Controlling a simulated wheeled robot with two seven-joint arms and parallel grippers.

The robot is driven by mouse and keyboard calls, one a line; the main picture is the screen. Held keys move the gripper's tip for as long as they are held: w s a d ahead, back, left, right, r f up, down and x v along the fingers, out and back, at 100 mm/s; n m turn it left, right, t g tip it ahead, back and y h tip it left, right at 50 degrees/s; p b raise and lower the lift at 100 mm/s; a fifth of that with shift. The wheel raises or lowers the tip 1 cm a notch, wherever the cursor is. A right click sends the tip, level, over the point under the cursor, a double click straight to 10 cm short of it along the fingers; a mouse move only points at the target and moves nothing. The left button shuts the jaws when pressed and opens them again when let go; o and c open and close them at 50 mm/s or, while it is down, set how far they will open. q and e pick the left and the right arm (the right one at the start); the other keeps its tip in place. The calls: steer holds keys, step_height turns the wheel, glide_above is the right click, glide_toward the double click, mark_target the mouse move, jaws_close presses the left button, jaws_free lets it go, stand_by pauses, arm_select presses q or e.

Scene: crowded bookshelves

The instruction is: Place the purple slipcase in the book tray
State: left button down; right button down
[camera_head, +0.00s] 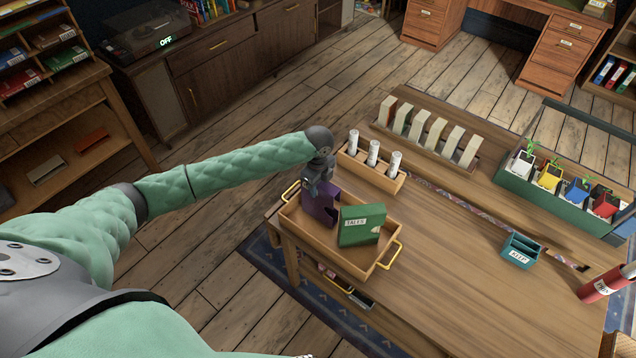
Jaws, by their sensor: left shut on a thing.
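The purple slipcase (318,207) stands upright at the far left part of the wooden book tray (309,237), with its lower part inside the tray walls. My left gripper (318,184) reaches in from the left and is shut on the top of the slipcase. Whether the slipcase touches the tray floor cannot be told. A green slipcase labelled "TALES" (361,226) stands in the tray, just right of the purple one. The tray has yellow handles at its two ends. My right gripper is not in view.
A wooden holder with white rolls (372,155) stands right behind the tray. A row of books (430,133), a green planter box (556,202), a teal "KEEP" box (520,250) and a red cylinder (603,287) stand further right. The table's front right is clear.

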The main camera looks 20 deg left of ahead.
arm_select(q)
steer(key=shift+f, duration=0.2)
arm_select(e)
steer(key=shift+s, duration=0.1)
arm_select(q)
steer(key=c, duration=0.9)
jaws_free()
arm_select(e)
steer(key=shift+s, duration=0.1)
arm_select(q)
step_height(320, 180, up, 7)
steer(key=b, duration=0.3)
steer(key=shift+b, duration=0.35)
step_height(320, 180, up, 4)
steer(key=shift+f+b, duration=0.2)
steer(key=shift+b, duration=0.35)
steer(key=shift+r, duration=0.85)
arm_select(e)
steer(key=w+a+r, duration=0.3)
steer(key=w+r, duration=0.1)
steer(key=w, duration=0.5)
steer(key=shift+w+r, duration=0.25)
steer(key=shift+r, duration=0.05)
